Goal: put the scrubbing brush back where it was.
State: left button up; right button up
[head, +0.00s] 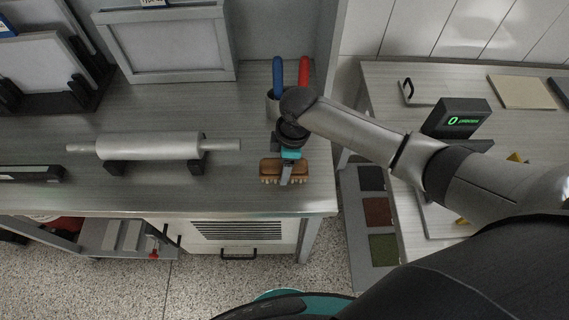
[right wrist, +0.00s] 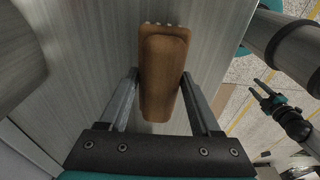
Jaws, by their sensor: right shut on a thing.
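The scrubbing brush (head: 270,171) has a brown wooden body with pale bristles and is over the front right part of the grey worktop (head: 235,190). My right gripper (head: 287,176) comes down from above and is shut on it. In the right wrist view the brush (right wrist: 163,75) sits between the two fingers (right wrist: 158,95), with a few pale bristle tufts at its far end. I cannot tell whether the brush touches the worktop. My left gripper (right wrist: 263,90) shows only in the right wrist view, at the right, with its fingers apart and empty.
A holder (head: 271,104) with blue and red handled tools stands just behind my right gripper. A metal roller (head: 150,147) rests on dark supports to the left. A side table (head: 385,95) with a dark display box (head: 457,118) stands right, beyond a gap.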

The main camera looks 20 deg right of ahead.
jog(key=o, duration=1.2)
jog(key=shift+f, duration=0.1)
jog(key=r, duration=0.4)
jog(key=d+r+p, duration=0.1)
jog(key=r, duration=0.3)
jog(key=r+p, duration=0.1)
jog(key=r, duration=0.3)
jog(key=shift+s+d+r, duration=0.15)
jog(key=shift+s+d, duration=0.05)
